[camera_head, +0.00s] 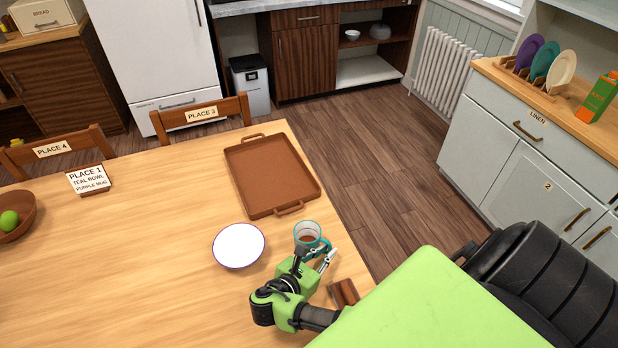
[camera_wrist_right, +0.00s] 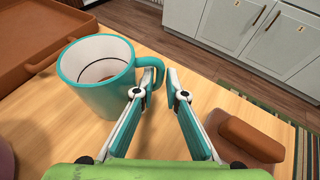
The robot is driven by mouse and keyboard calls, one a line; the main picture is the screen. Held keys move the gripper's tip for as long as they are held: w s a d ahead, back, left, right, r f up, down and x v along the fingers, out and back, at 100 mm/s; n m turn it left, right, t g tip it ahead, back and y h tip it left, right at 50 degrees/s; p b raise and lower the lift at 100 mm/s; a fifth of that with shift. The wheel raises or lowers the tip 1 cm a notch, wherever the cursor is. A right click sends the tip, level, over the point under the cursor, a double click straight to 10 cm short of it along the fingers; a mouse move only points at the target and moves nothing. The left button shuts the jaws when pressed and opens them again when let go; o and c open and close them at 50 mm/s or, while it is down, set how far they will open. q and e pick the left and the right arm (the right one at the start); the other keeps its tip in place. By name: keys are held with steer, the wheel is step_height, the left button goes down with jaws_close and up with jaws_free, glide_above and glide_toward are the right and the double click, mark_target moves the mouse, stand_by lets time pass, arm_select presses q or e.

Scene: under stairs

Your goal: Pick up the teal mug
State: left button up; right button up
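The teal mug (camera_head: 307,231) stands upright on the wooden table, near its right edge, with something brown inside. In the right wrist view the mug (camera_wrist_right: 105,85) is at the left, its handle pointing right. My right gripper (camera_head: 325,259) is at the mug's handle side. In the wrist view its fingertips (camera_wrist_right: 161,76) are apart, with the handle's outer part at the gap between them. The left finger covers part of the handle, so I cannot tell whether they touch. My left gripper is not in view.
A white plate with a purple rim (camera_head: 239,246) lies left of the mug. A brown tray (camera_head: 268,175) lies behind it. A brown block (camera_head: 344,292) is close to my right gripper, near the table edge; it also shows in the wrist view (camera_wrist_right: 250,138). The table's middle left is clear.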

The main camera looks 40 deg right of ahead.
jaws_close()
steer(key=shift+r, duration=0.1)
steer(key=shift+r, duration=0.1)
steer(key=shift+r, duration=0.65)
steer(key=shift+r+p, duration=0.3)
steer(key=shift+r, duration=0.55)
steer(key=w+a+r, duration=0.1)
steer(key=r, duration=0.1)
steer(key=w+a+r, duration=0.1)
steer(key=w+r, duration=0.1)
steer(key=w+a+r+b, duration=0.1)
steer(key=r, duration=0.1)
steer(key=shift+w+a, duration=0.15)
steer(key=shift+a, duration=0.05)
steer(key=w+a+r+b, duration=0.3)
steer(key=w+a, duration=0.2)
steer(key=w, duration=0.1)
steer(key=shift+w+a+r, duration=0.15)
steer(key=shift+w+r, duration=0.2)
steer(key=shift+w, duration=0.05)
